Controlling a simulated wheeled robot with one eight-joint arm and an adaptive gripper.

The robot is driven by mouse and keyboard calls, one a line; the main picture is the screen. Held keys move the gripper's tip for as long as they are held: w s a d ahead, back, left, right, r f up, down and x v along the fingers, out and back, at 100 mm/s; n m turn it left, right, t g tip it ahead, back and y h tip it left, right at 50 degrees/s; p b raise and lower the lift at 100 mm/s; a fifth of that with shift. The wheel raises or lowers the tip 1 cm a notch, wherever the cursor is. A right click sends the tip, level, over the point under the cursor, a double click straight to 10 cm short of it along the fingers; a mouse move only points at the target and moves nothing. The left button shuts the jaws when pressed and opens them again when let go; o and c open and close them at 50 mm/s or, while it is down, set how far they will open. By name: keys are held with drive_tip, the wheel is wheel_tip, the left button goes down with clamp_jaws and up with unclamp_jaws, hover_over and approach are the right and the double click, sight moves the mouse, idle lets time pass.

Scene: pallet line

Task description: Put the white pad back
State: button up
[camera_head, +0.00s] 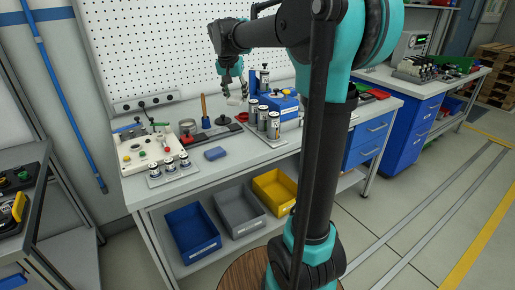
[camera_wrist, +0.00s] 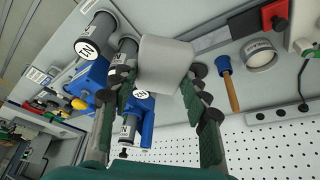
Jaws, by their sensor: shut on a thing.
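My gripper (camera_head: 236,90) is above the workbench (camera_head: 237,166), near the pegboard at the back. In the wrist view my gripper (camera_wrist: 160,80) is shut on the white pad (camera_wrist: 165,58), a pale, thick piece held between the two dark fingers. The pad hides part of what lies behind it. In the head view the held pad is too small to make out clearly.
Several labelled cylinders (camera_head: 273,125) stand by a blue box (camera_head: 284,103) right of my gripper. A wooden-handled tool (camera_wrist: 230,88) and a round tin (camera_wrist: 259,54) are nearby. A blue block (camera_head: 215,153) lies near the front edge. Bins (camera_head: 192,234) sit below.

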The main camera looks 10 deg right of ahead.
drive_tip(key=shift+s+d+f, duration=0.25)
drive_tip(key=shift+s+d, duration=0.15)
hover_over(242, 144)
drive_tip(key=s, duration=0.2)
drive_tip(key=f, duration=1.4)
drive_tip(key=shift+w+a+f, duration=0.2)
drive_tip(key=shift+w+a, duration=0.05)
drive_tip(key=shift+a, duration=0.05)
drive_tip(key=shift+f, duration=2.2)
drive_tip(key=shift+f, duration=0.15)
drive_tip(key=o, duration=1.1)
